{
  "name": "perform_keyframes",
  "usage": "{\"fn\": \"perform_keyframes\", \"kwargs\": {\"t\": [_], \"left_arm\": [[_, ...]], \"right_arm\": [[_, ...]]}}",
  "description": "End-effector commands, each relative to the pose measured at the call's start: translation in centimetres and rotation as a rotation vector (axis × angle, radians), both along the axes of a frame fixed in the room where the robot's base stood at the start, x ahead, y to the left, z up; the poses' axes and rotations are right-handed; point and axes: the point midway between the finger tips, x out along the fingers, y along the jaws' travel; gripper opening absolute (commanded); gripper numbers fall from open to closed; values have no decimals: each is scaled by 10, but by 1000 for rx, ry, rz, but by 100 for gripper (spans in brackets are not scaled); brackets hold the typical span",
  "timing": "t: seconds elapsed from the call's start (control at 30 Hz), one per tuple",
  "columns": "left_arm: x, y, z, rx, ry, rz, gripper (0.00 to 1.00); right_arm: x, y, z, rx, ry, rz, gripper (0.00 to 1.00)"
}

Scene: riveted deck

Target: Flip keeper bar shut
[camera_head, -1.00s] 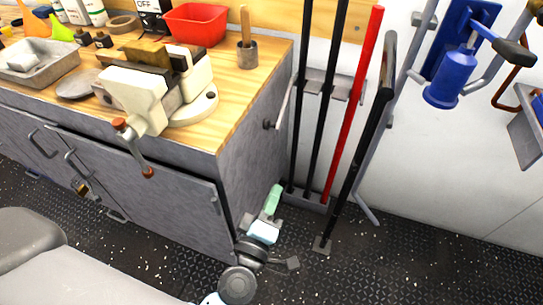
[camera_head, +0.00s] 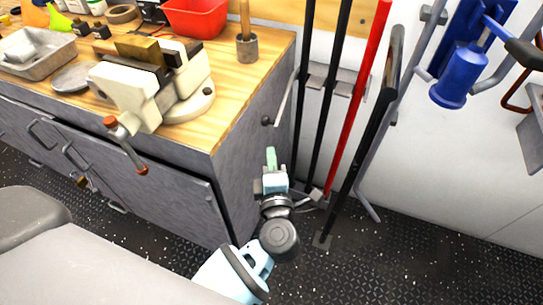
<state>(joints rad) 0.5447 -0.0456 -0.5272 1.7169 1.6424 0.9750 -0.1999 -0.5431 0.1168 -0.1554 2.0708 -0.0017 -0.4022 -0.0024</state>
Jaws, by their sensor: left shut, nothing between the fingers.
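The keeper bar (camera_head: 287,101) is a thin pale bar at the left end of the slotted pole rack (camera_head: 318,81). It sticks out towards me, away from the rack front, beside the cabinet's side, with a small dark ball knob at its near end. It stands open, not across the poles. My left gripper (camera_head: 271,157), with pale green fingers, is shut and empty. It points up in the picture, just below the knob, with a visible gap. My right gripper is not in view.
Two black poles and a red pole (camera_head: 358,98) stand in the rack, with a thicker dark bar (camera_head: 366,150) leaning to their right. The workbench (camera_head: 232,110) with its vise (camera_head: 150,85) is close on the left. Open deck floor (camera_head: 400,260) lies at lower right.

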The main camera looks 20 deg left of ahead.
Motion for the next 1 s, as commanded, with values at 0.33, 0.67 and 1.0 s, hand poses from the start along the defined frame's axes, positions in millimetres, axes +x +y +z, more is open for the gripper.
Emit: {"fn": "perform_keyframes", "kwargs": {"t": [0.33,0.67,1.0], "left_arm": [[52,25,0,3,-1,1,0],[68,33,0,0,-1,0,0],[68,32,0,0,0,2,0]], "right_arm": [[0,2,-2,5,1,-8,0],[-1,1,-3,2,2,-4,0],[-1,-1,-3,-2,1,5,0]]}}
